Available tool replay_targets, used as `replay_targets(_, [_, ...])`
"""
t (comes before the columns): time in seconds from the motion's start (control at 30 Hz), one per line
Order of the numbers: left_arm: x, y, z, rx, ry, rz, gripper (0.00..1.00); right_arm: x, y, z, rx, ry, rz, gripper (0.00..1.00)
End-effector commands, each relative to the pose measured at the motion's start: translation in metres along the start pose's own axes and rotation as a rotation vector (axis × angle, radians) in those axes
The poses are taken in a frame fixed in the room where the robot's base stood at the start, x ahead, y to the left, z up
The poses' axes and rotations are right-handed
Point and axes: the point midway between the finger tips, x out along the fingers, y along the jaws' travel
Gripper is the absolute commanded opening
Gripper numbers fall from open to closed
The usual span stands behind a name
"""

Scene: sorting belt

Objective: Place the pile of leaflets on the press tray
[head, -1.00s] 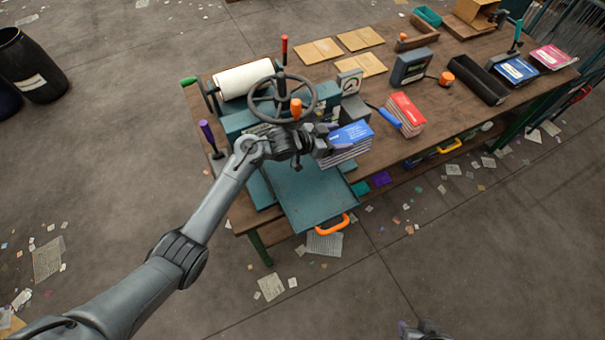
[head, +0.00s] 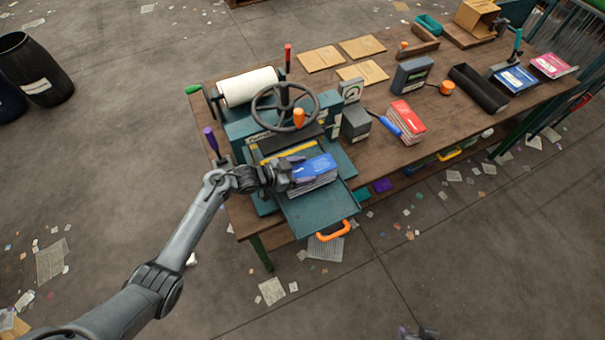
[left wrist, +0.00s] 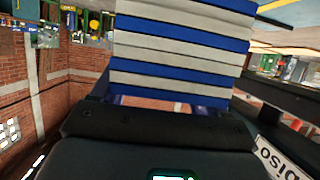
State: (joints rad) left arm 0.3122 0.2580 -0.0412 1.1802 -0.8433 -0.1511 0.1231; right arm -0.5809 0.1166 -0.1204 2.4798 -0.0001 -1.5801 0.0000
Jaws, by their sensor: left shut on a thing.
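The pile of leaflets (head: 316,168) has a blue top and pale layered sides. My left gripper (head: 296,177) is shut on its left end and holds it over the teal press tray (head: 318,208). I cannot tell whether the pile touches the tray. In the left wrist view the pile (left wrist: 180,58) shows as blue and pale grey bands, close to the camera. The tray is pulled out at the front of the press (head: 240,128), with an orange handle (head: 333,231). Part of my right gripper (head: 418,332) shows at the bottom edge; its jaws are unclear.
A handwheel (head: 284,104) stands over the press, with a white roll (head: 247,87) behind. A grey block (head: 355,122) sits just right of the press. A red-topped stack (head: 407,118) with a blue-handled tool lies farther right.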

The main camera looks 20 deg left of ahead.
Motion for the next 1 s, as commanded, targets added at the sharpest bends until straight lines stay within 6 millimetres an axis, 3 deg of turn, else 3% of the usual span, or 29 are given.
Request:
replay_targets(0.2, [0.009,-0.001,0.019,0.000,0.005,-0.002,0.00,0.003,0.000,0.001,-0.001,0.000,0.001,0.43])
replay_targets(0.67, [0.012,-0.001,0.025,0.002,0.004,-0.001,0.00,0.006,0.002,0.002,-0.005,-0.001,0.005,0.43])
replay_targets(0.7, [0.011,0.000,0.026,0.001,0.000,-0.001,0.80,0.005,0.002,0.002,-0.005,-0.001,0.005,0.43])
replay_targets(0.83, [0.011,0.000,0.026,0.000,0.000,-0.001,1.00,0.004,0.002,0.002,-0.005,-0.001,0.005,0.43])
replay_targets(1.0, [0.011,0.000,0.025,0.000,0.000,-0.001,1.00,0.004,0.001,0.002,-0.005,0.000,0.005,0.43])
